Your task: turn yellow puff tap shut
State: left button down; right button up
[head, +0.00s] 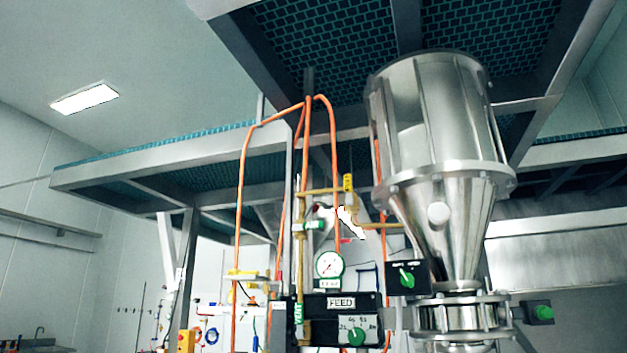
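A small yellow piece (348,182), possibly the puff tap's handle, sits upright at the right end of a short brass pipe (322,191). I cannot read any label on it. A second yellow piece (241,273) sits on a fitting at the left, by an orange hose. Which of the two is the puff tap I cannot tell for sure. Neither of my grippers shows in the head view.
A steel hopper (440,180) stands right of the pipes. Orange hoses (240,190) loop around them. A pressure gauge (329,265), a FEED panel (341,303) and a box with a green knob (407,278) sit below. A grated platform (180,170) hangs overhead.

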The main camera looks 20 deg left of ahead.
aim_at(347, 178)
jog(key=j+z, duration=0.15)
jog(key=j, duration=0.45)
jog(key=j+z, duration=0.15)
jog(key=j, duration=0.45)
jog(key=k+j+z, duration=0.15)
jog(key=j, duration=0.4)
jog(key=k+j+z, duration=0.15)
jog(key=j, duration=0.45)
jog(key=i+j+z, duration=0.1)
jog(key=j, duration=0.25)
jog(key=i+j+z, duration=0.15)
jog(key=j, duration=0.2)
jog(key=i+j+z, duration=0.1)
jog(key=j, duration=0.25)
jog(key=i+j+z, duration=0.1)
jog(key=j, duration=0.25)
jog(key=i+j+z, duration=0.1)
jog(key=j, duration=0.3)
jog(key=i, duration=0.1)
